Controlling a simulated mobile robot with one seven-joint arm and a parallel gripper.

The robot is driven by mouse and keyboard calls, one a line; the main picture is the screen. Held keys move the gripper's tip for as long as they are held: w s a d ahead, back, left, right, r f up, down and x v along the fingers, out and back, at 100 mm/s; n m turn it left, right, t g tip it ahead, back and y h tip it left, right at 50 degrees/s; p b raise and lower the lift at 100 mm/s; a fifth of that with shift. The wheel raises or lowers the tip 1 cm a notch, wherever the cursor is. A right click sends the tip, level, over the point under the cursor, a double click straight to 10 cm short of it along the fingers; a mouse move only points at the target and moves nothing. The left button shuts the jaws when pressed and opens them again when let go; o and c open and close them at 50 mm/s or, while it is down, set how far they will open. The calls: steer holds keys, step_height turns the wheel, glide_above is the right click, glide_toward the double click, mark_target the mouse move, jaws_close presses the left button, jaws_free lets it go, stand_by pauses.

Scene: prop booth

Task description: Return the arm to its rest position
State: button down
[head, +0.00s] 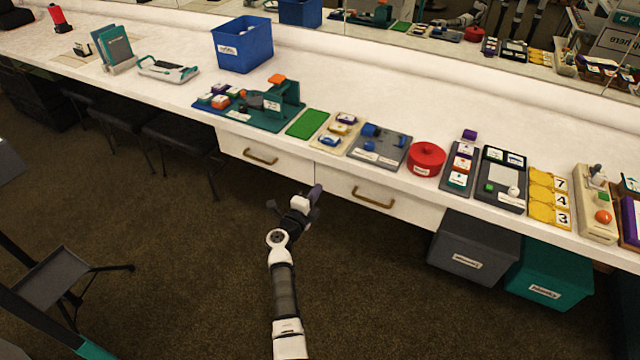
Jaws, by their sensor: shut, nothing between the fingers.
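My gripper (316,192) is at the end of my arm, in the lower middle of the head view. It hangs over the brown carpet in front of the long white counter (420,215), by the drawers and below the counter top in the picture. It is shut and holds nothing. My arm reaches up from the bottom edge of the picture, with a bend near the wrist. The gap between my gripper and the drawer fronts is hard to judge.
Two drawers (262,157) with brass handles face me. A blue bin (242,45), a red round box (426,158) and several prop boards line the counter. Grey (472,253) and teal (550,272) bins stand below right.

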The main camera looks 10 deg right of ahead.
steer(key=v, duration=0.6)
steer(key=shift+s, duration=0.35)
steer(key=shift+a, duration=0.2)
